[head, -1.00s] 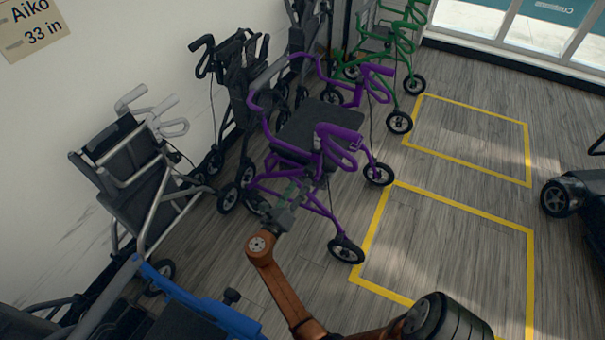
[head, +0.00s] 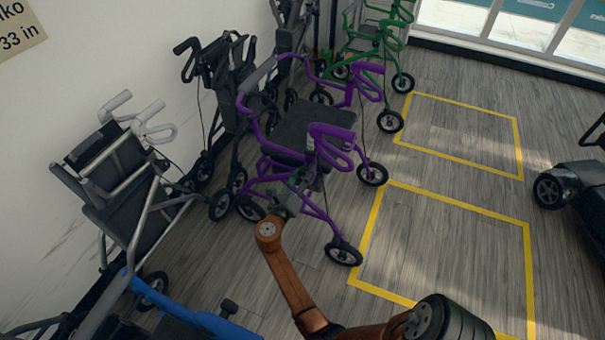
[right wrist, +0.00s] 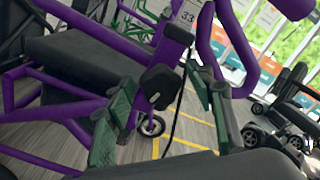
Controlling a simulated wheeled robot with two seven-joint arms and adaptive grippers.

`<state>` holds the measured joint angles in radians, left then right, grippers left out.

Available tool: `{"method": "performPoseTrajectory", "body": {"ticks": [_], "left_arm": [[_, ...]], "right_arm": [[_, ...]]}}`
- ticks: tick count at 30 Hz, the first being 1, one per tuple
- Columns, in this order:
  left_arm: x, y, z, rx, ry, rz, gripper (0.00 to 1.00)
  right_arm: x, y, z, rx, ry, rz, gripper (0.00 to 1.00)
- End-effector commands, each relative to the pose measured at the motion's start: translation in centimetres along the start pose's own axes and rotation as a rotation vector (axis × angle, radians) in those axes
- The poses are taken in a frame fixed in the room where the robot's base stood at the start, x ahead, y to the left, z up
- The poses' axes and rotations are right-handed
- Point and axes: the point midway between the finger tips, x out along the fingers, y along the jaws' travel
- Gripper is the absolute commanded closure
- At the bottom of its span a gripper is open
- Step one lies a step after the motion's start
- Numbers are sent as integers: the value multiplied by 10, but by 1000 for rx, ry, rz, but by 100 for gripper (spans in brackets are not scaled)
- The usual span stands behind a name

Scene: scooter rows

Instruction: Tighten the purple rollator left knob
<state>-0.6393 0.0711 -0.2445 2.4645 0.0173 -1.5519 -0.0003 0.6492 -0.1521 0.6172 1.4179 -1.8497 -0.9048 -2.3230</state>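The purple rollator (head: 330,131) stands in the middle of the head view, with a dark seat and black wheels. My right gripper (head: 291,188) is at its near side, low on the frame below the seat. In the right wrist view my right gripper (right wrist: 165,105) is open, its green fingers spread apart. A black knob (right wrist: 160,86) on a purple frame tube shows between and a little beyond the fingers. I cannot tell whether either finger touches it. My left gripper is not in view.
A grey rollator (head: 130,185) stands left, a black one (head: 222,90) behind, and a green one (head: 378,45) farther back. A blue frame (head: 190,315) is at the lower left. A dark scooter (head: 575,185) stands right. Yellow-outlined floor boxes between are empty.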

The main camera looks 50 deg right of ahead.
Motion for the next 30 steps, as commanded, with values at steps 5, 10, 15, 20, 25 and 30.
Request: {"method": "performPoseTrajectory", "body": {"ticks": [5,10,15,20,25,30], "left_arm": [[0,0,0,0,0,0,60],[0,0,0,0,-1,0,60],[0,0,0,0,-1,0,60],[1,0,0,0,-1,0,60],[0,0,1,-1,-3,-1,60],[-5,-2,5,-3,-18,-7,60]], "right_arm": [[0,0,0,0,0,0,63],[0,0,0,0,0,0,75],[0,1,0,0,0,1,87],[-1,1,0,0,0,1,93],[-1,1,0,18,0,2,93],[-1,0,0,82,0,1,93]]}}
